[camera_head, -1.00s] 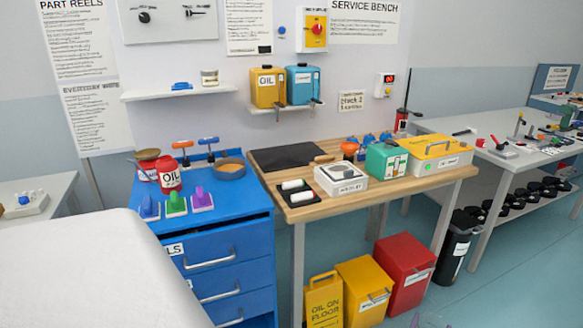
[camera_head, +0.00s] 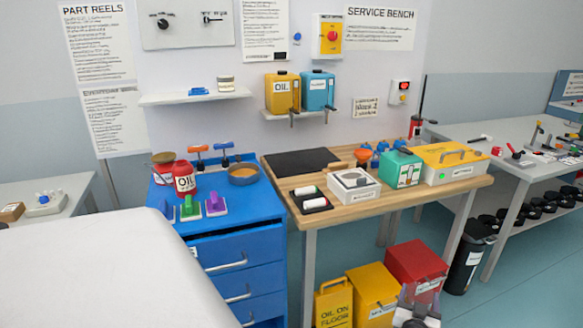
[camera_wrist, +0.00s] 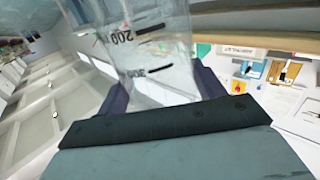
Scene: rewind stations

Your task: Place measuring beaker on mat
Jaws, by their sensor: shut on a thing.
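The measuring beaker (camera_wrist: 150,65) is clear, with dark volume marks such as 200, and fills the upper middle of the wrist view. My gripper (camera_wrist: 162,92) is shut on it, with one dark finger on each side. The beaker is tilted in that view, and its far end is cut off. In the head view only a grey part of my gripper (camera_head: 416,312) shows at the bottom edge; the beaker is not clear there. A flat black mat (camera_head: 300,162) lies bare on the back left of the wooden bench, well away from my gripper.
The wooden bench (camera_head: 440,192) also holds white rollers on a dark tray (camera_head: 309,199), a white device (camera_head: 352,185), a green box (camera_head: 400,168) and a yellow case (camera_head: 440,160). A blue drawer cabinet (camera_head: 236,238) stands left. Yellow and red bins (camera_head: 415,265) stand below.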

